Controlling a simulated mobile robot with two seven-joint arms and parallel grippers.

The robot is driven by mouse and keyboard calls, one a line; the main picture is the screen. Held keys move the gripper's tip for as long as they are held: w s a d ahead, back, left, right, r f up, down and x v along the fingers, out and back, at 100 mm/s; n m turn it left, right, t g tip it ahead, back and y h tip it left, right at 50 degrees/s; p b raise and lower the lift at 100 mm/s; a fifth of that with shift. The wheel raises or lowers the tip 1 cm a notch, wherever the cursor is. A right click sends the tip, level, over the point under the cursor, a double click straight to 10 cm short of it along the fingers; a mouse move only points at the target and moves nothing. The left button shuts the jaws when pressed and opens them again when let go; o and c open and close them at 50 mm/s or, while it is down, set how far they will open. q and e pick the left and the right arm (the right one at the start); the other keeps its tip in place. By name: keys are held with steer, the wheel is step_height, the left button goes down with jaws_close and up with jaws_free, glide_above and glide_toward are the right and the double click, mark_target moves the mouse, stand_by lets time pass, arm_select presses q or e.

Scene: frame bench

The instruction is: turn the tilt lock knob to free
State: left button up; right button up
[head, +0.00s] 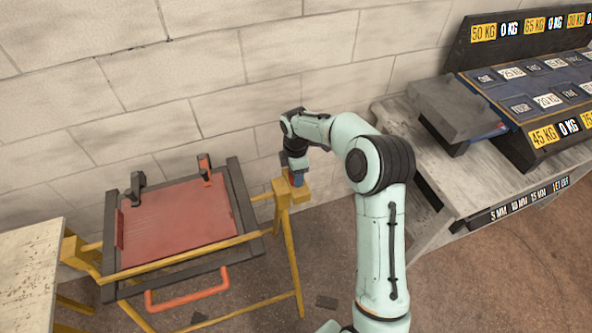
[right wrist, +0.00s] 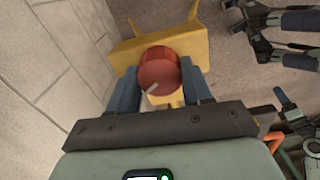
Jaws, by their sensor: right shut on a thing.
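The red tilt lock knob (right wrist: 158,72) sits on a yellow block (right wrist: 190,42) in the right wrist view. A pale pointer line on the knob points toward the lower left of that view. My right gripper (right wrist: 159,80) has its blue fingers on both sides of the knob and is shut on it. In the head view my right gripper (head: 297,179) is over the yellow post top (head: 282,190) at the right of the frame and largely hides the knob. The tilting frame (head: 244,205) holds a red panel (head: 178,222). My left gripper is not in view.
An orange handle (head: 188,291) is at the frame's front. Two upright clamps stand at its back edge. A pale table (head: 28,260) is at the left. A bench (head: 425,180) with labelled trays is at the right. A block wall stands behind.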

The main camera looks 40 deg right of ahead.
steer(key=n+p, duration=0.1)
steer(key=n, duration=0.4)
steer(key=shift+w+r, duration=0.1)
steer(key=shift+r, duration=0.05)
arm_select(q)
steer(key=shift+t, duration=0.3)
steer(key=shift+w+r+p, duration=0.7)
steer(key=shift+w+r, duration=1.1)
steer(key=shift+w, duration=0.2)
arm_select(e)
steer(key=shift+n, duration=2.4)
steer(key=o, duration=1)
steer(key=shift+o, duration=0.2)
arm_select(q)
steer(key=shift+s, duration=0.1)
arm_select(e)
step_height(320, 180, up, 13)
steer(key=shift+r, duration=0.1)
